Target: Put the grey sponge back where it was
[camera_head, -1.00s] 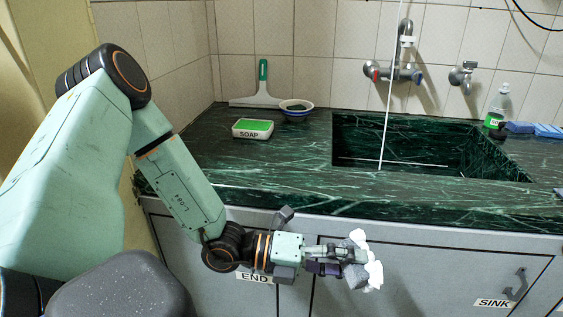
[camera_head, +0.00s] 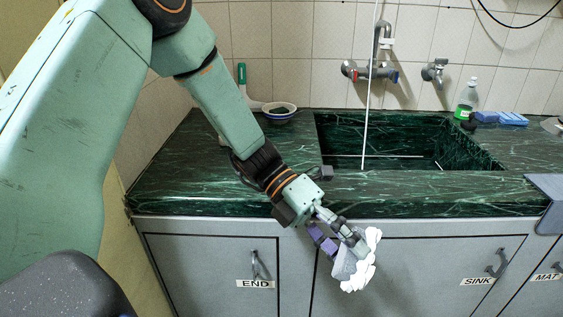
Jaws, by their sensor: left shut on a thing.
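My left gripper (camera_head: 343,243) is shut on the grey sponge (camera_head: 345,265). The sponge is a small grey block with lumpy white matter, like foam, on its right and lower side. The gripper points down and right and holds it in front of the cabinet doors, below the front edge of the green marble counter (camera_head: 300,202). The sponge is apart from the counter. My right gripper is not in view.
A blue-rimmed bowl (camera_head: 279,117) stands at the back left, beside a partly hidden green-handled squeegee (camera_head: 243,77). The sink (camera_head: 400,135) is in the middle. A bottle (camera_head: 467,98) and blue blocks (camera_head: 512,119) stand at the back right.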

